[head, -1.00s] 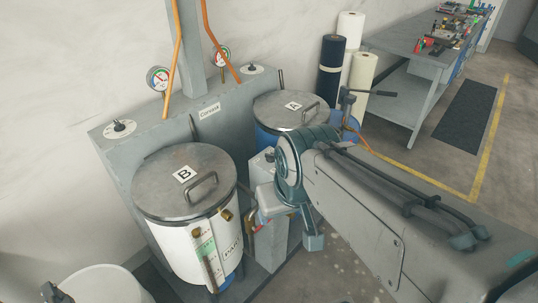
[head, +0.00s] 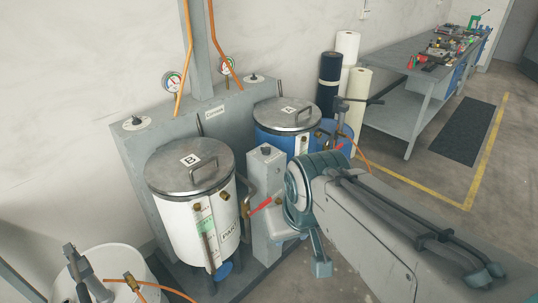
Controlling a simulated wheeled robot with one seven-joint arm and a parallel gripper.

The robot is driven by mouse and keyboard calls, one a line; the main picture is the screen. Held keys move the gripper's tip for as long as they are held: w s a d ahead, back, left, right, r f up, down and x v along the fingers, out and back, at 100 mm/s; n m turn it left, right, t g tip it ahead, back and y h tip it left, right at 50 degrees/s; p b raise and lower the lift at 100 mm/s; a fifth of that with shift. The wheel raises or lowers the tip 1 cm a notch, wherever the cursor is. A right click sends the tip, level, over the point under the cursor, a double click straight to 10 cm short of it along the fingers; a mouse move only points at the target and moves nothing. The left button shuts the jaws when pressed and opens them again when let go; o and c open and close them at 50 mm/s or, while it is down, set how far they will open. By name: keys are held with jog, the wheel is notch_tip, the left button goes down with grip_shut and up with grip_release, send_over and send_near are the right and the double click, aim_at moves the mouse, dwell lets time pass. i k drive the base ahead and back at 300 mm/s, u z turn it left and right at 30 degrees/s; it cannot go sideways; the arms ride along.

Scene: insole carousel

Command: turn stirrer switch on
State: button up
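No switch that I can see is clearly labelled as the stirrer switch. A dark rotary knob on a round white dial (head: 137,122) sits on the left of the grey cabinet's top, and a similar knob (head: 253,78) sits on its right. A small dark knob (head: 266,150) tops the narrow grey post between the tanks. My arm reaches in from the lower right, and its end is by that post. My gripper (head: 320,266) shows only in part below the wrist, in front of the post's base; its fingers are mostly hidden, so its opening is unclear. I see nothing held.
White tank B (head: 193,165) and blue tank A (head: 289,113) have metal lids with handles. A red lever (head: 260,206) sticks out beside tank B. Pressure gauges (head: 173,82) stand behind. A white drum (head: 104,262) is at lower left. Rolls (head: 329,85) and a workbench (head: 415,70) are behind right.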

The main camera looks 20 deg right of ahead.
aim_at(266, 150)
jog(key=z, duration=0.3)
jog(key=i, duration=1.3)
jog(key=u, duration=0.1)
